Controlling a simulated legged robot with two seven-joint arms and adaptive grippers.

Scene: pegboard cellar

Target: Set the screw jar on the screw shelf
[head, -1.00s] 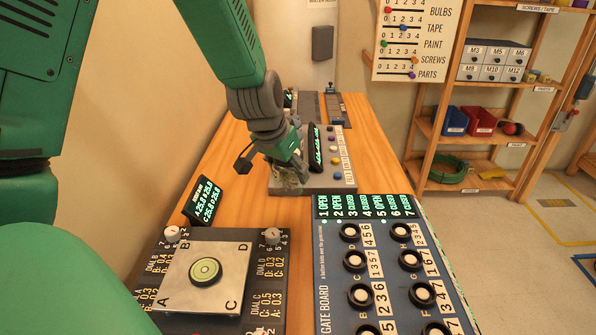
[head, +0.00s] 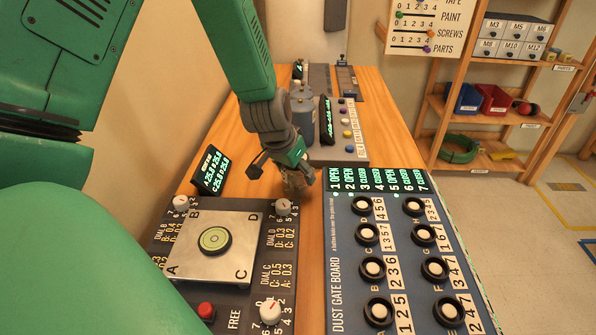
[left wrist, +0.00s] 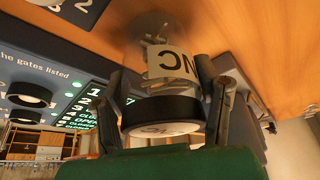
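My left gripper (head: 298,182) is low over the wooden bench, just beyond the near-left corner of the gate board's display. In the left wrist view the left gripper (left wrist: 170,105) has its fingers on both sides of a jar with a black lid (left wrist: 163,113) and a pale label ending in "NC"; it appears closed on it. The jar's contents are unclear. In the head view the jar is small and hard to tell from the fingers. The wooden shelf unit (head: 490,118) stands at the right, well away from the gripper. My right gripper is not in view.
The dust gate board (head: 375,250) and a dial panel with a silver plate (head: 215,245) cover the near bench. A small display (head: 212,170), a grey canister (head: 302,105) and a button panel (head: 345,130) stand around the gripper. Shelves hold drawers (head: 511,38) and bins (head: 492,98).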

